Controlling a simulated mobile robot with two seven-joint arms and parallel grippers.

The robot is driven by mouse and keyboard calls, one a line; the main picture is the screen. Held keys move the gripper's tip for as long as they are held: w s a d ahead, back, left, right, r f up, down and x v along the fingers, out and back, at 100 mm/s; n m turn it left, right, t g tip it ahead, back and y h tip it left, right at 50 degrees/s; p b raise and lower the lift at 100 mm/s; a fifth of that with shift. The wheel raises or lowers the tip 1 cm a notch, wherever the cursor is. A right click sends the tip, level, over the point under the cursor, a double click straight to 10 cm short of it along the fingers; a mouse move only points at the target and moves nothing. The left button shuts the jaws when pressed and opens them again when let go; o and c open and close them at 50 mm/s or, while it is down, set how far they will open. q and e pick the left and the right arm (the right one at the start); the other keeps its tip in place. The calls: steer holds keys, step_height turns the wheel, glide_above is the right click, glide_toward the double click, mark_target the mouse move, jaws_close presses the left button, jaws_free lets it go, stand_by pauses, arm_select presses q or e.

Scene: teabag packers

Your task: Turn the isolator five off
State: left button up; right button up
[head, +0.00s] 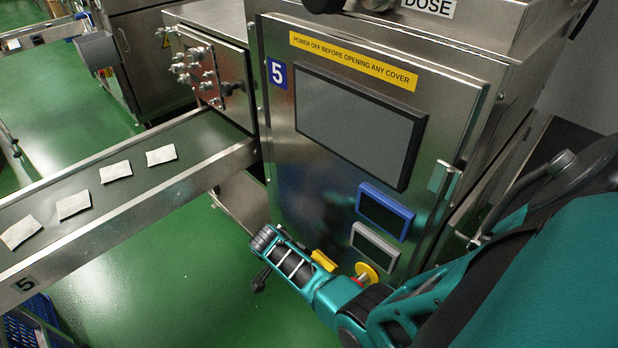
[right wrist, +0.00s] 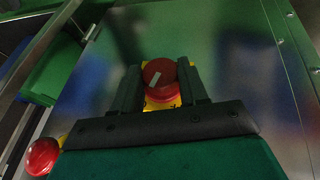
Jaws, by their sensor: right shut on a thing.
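In the right wrist view, a red rotary knob (right wrist: 158,70) with a slanted white mark sits on a yellow base (right wrist: 163,103). My right gripper (right wrist: 160,76) is shut on this knob, with one finger at each side. In the head view, a yellow plate (head: 323,260) shows beside my right wrist, which hides the knob and fingertips. My left gripper is not in view.
A red button on a round yellow base (head: 367,272) is close beside my right arm; it also shows in the right wrist view (right wrist: 42,156). A dark screen (head: 352,125) and a blue-framed display (head: 384,211) are above. A conveyor (head: 120,222) with several teabags extends left.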

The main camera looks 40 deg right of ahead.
arm_select(q)
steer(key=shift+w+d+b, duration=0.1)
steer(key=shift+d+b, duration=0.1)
steer(key=shift+b, duration=0.15)
arm_select(e)
steer(key=shift+w+d+f+g, duration=0.1)
steer(key=shift+g, duration=0.5)
steer(key=o, duration=1.1)
steer(key=shift+c, duration=0.2)
arm_select(q)
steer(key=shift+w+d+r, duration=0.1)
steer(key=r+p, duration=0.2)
steer(key=p, duration=0.1)
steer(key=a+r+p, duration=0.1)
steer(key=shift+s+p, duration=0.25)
steer(key=shift+p, duration=0.05)
arm_select(e)
steer(key=v, duration=1.3)
